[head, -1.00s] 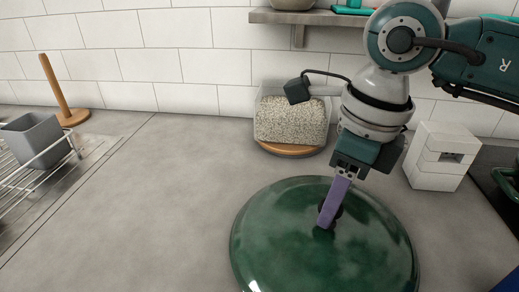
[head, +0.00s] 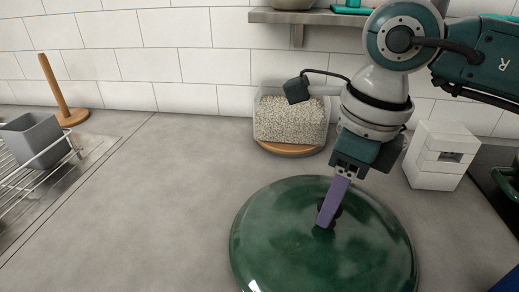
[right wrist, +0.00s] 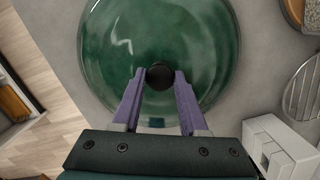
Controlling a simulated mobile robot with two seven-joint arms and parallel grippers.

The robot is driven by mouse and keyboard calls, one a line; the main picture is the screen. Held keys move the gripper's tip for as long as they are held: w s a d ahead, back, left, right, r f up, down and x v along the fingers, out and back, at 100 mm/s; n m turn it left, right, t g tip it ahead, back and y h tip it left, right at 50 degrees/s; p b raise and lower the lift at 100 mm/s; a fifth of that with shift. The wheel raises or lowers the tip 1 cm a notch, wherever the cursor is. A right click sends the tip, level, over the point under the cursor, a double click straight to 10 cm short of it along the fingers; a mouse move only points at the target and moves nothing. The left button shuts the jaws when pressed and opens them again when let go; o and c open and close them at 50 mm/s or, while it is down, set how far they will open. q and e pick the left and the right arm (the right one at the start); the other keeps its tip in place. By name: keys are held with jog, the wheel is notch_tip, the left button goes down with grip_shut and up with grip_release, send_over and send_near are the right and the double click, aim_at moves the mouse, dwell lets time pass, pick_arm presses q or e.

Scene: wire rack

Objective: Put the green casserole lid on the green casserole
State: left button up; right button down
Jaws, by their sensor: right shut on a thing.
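The green casserole lid (head: 290,240) is a large round glossy disc over the grey counter, cut off by the bottom of the head view. It also fills the upper middle of the right wrist view (right wrist: 115,50). My right gripper (head: 328,218) is shut on its dark knob (right wrist: 159,76), with a purple finger on each side. I cannot tell whether the lid touches the counter. At the right edge of the head view, a green piece with a handle (head: 508,184) shows over a dark surface; it may be the casserole, mostly out of view. My left gripper is not in view.
A clear container of grains (head: 290,120) stands on a wooden base behind the lid. A white block-like object (head: 438,158) stands to the right. A wire rack (head: 25,190) with a grey bin (head: 35,138) and a wooden holder (head: 62,95) are at left. The left-middle counter is clear.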

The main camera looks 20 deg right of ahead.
jog(key=shift+r+p, duration=0.35)
jog(key=shift+r, duration=0.1)
jog(key=shift+r, duration=0.35)
jog(key=shift+r+p, duration=0.3)
jog(key=shift+p, duration=0.15)
jog(key=shift+r+p, duration=1.95)
jog(key=shift+r, duration=0.5)
